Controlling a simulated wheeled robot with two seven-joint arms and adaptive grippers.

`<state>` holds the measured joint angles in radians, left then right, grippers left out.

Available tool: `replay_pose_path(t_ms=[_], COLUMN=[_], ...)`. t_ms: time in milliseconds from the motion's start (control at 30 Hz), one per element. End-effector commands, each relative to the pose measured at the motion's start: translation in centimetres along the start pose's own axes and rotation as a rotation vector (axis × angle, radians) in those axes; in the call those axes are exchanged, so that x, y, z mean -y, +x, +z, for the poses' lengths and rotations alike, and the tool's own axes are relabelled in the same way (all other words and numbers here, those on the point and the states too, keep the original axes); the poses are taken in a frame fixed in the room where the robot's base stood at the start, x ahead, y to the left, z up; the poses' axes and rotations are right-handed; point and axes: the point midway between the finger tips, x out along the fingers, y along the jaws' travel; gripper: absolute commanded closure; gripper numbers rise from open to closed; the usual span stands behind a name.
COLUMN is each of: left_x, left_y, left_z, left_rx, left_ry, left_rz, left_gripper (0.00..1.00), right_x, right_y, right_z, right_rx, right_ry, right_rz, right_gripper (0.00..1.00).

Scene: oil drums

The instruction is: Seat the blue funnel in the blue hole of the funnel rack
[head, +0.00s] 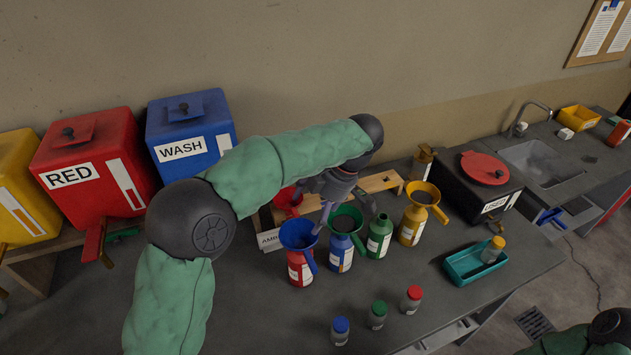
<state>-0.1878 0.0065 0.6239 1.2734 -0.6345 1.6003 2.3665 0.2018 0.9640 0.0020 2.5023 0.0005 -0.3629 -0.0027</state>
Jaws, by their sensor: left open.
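The blue funnel (296,235) sits upright in the mouth of a red bottle (300,268) on the dark bench. The wooden funnel rack (380,182) stands behind the bottles, partly hidden by my left arm; I cannot make out its blue hole. A red funnel (288,199) is at the rack's left end. My left gripper (324,217) points down, open, just right of the blue funnel's rim, between it and the green funnel (347,217). Whether its fingers touch the rim is unclear. My right gripper is out of view.
The green funnel sits in a blue bottle (341,255), a yellow funnel (423,192) in a yellow bottle (411,227). A green bottle (379,240) stands between them. Several small capped jars (377,317) stand in front. A teal tray (470,268) lies right; bench left of the jars is clear.

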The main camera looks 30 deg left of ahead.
Motion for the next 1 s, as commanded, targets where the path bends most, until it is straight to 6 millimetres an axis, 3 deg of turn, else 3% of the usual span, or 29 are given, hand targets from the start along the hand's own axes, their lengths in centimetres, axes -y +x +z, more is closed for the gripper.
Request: replay_pose_path(t_ms=[267,700,1000], left_x=[0.0,0.1,0.0], left_y=[1.2,8.2,10.6], left_z=[-0.1,0.0,-0.1], left_rx=[-0.002,-0.001,-0.001], left_ry=[-0.002,-0.001,-0.001], left_rz=[-0.002,-0.002,0.0], left_gripper=[0.0,0.0,0.0], right_x=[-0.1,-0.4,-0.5], right_y=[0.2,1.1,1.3], right_z=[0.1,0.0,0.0], right_rx=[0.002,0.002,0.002], right_ry=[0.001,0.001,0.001], right_rz=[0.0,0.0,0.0], right_gripper=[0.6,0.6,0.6])
